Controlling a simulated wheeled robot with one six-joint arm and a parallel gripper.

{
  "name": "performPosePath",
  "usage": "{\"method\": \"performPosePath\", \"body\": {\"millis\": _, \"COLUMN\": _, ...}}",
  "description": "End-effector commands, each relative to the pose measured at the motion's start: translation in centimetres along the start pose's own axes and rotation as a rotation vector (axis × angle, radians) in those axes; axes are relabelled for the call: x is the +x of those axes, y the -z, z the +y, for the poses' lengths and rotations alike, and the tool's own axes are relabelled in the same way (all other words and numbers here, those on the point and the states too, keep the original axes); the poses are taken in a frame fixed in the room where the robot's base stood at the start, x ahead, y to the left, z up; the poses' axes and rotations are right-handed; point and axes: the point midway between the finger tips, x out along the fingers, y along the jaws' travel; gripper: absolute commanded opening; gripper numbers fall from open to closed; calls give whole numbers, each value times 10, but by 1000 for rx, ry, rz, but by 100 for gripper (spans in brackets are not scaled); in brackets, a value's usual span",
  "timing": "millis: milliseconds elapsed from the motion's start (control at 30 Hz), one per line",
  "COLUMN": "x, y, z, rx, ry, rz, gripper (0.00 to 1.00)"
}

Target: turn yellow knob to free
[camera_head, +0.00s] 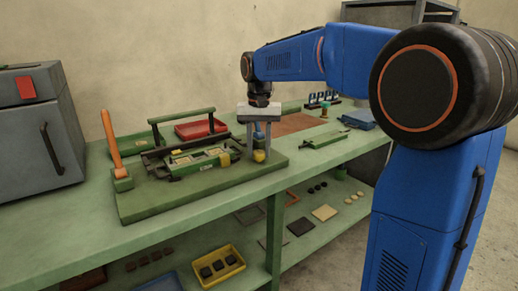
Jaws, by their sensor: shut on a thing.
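The yellow knob (259,156) sits at the right end of a dark green machine board (150,204) on the bench. My gripper (259,144) points straight down over it. Its grey fingers reach down around the knob and are shut on it. Part of the knob shows below and between the fingers. A blue part (259,127) shows between the fingers above the knob. Any mark for the free position is too small to tell.
A green frame (200,158) with rollers stands left of my gripper. An orange lever (111,140) rises at the board's left. A red tray (200,128) lies behind. A grey cabinet (30,140) stands far left. A small green plate (318,138) lies right.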

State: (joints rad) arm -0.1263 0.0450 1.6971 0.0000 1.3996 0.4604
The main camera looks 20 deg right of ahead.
Motion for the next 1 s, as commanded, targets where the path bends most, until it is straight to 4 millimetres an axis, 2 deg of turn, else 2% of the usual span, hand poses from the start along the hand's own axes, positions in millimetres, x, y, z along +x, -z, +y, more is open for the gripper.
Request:
{"method": "performPosePath", "body": {"millis": 600, "x": 0, "y": 0, "z": 0, "rx": -580, "ry": 0, "rz": 1, "gripper": 10}}
{"method": "performPosePath", "body": {"millis": 1000, "x": 0, "y": 0, "z": -1, "rx": -867, "ry": 0, "rz": 1, "gripper": 10}}
